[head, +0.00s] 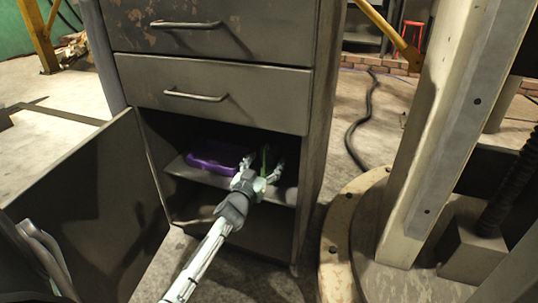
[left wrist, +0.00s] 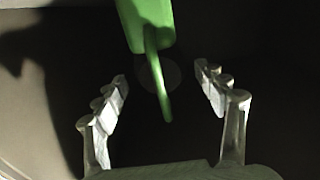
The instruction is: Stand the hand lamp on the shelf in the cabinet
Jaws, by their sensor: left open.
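The green hand lamp (head: 265,158) is in the open lower compartment of the grey cabinet (head: 215,85), at the right part of the shelf (head: 195,176). My left gripper (head: 262,162) reaches into the compartment with its fingers open on either side of the lamp. In the left wrist view the lamp's green body (left wrist: 147,22) is at the top, and its thin green hook (left wrist: 158,85) extends between the open fingers (left wrist: 163,90) without visibly touching them. The lamp's base is partly hidden by the gripper in the head view. My right gripper is not in view.
A purple object (head: 212,160) lies on the shelf left of the lamp. The cabinet door (head: 95,205) hangs open to the left. Two closed drawers with handles (head: 195,96) are above the compartment. A column on a round base (head: 340,235) stands to the right, with a black cable (head: 352,135) behind.

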